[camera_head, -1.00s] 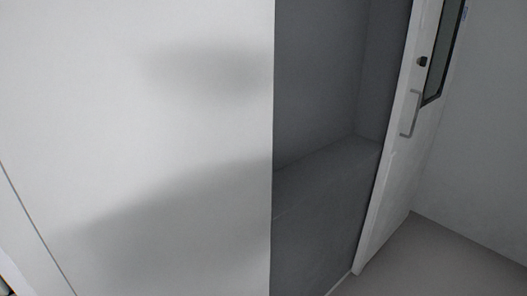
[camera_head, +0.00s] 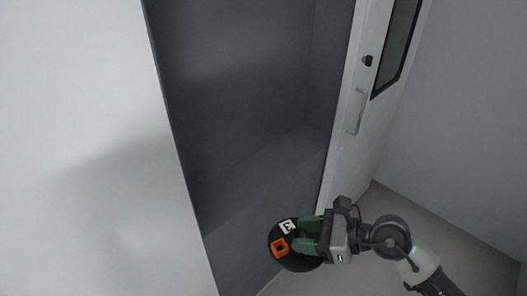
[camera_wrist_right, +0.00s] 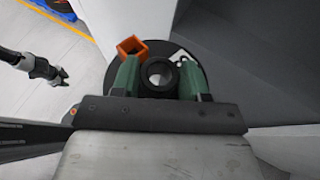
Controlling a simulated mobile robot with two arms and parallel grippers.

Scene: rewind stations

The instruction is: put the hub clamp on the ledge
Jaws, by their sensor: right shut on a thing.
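The hub clamp (camera_head: 284,258) is a black disc with an orange square piece and a white marked tag. My right gripper (camera_head: 308,238) has green fingers shut on its middle and holds it in the air. In the right wrist view the clamp (camera_wrist_right: 160,50) shows between the green fingers (camera_wrist_right: 160,77), around a round hub with a pale centre. The ledge (camera_head: 262,178) is a dark grey surface inside the recess, above and left of the clamp in the head view. My left gripper (camera_wrist_right: 58,76) is small and apart at the left of the wrist view; its jaws are unclear.
A large white panel (camera_head: 80,150) borders the recess on the left. A white door (camera_head: 345,150) with a handle and dark window stands on its right. Grey floor (camera_head: 455,245) lies at lower right. Nothing shows on the visible part of the ledge.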

